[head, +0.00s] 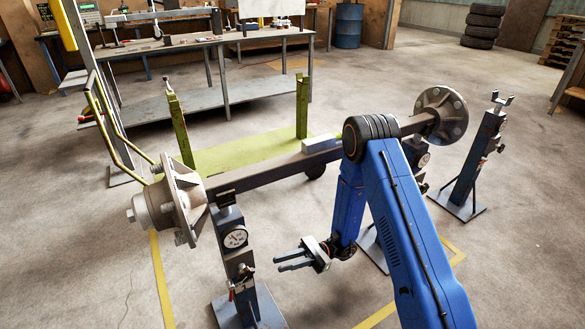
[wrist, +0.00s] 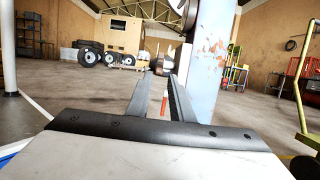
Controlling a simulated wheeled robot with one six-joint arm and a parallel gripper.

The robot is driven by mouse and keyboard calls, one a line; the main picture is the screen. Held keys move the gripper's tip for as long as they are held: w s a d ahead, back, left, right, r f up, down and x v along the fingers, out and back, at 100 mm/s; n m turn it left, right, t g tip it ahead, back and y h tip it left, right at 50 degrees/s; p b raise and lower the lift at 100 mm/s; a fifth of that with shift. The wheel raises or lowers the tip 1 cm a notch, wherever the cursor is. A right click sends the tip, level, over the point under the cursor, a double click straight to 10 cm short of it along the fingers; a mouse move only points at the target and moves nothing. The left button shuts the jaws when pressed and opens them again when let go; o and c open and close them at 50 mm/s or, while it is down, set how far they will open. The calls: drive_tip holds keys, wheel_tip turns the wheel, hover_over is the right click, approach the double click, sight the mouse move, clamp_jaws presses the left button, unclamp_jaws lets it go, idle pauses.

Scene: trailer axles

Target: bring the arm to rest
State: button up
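My blue arm reaches down from the right in the head view. My gripper (head: 277,263) is in front of the axle, low and to the right of the near stand (head: 240,270) with its dial. Its two grey fingers point left, apart from each other, with nothing between them. In the wrist view the fingers (wrist: 159,80) show a gap, and the worn grey-blue post of a stand (wrist: 212,45) rises close beyond them on the right. The axle (head: 275,172), with a hub (head: 180,205) at its left end and another (head: 440,114) at its right, lies across stands. My arm hides part of it.
A free stand (head: 472,165) stands to the right. A green frame (head: 245,150) is behind the axle. A workbench (head: 215,45), a blue drum (head: 348,25) and stacked tyres (head: 483,27) are at the back. The floor at the front right is mostly clear.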

drive_tip(key=s+d+r+n+t+h, duration=0.1)
drive_tip(key=s+d+r+n+h, duration=0.35)
drive_tip(key=r, duration=0.45)
drive_tip(key=s+d+r+n+h, duration=0.3)
drive_tip(key=d+r+h, duration=0.15)
drive_tip(key=r, duration=0.35)
drive_tip(key=s+d+r+n+t+h, duration=0.1)
drive_tip(key=s+d+r+t+h, duration=0.2)
drive_tip(key=d, duration=0.5)
drive_tip(key=s+d+r+n+t+h, duration=0.1)
drive_tip(key=s+d+r+t+h, duration=0.2)
drive_tip(key=s+d+r+t, duration=0.2)
drive_tip(key=s+d+r+n+t+h, duration=0.2)
drive_tip(key=d+r+t, duration=0.4)
drive_tip(key=d, duration=0.5)
drive_tip(key=shift+s+d+r+t+h, duration=0.25)
drive_tip(key=shift+s+t+h, duration=0.25)
drive_tip(key=shift+s, duration=0.6)
idle(0.5)
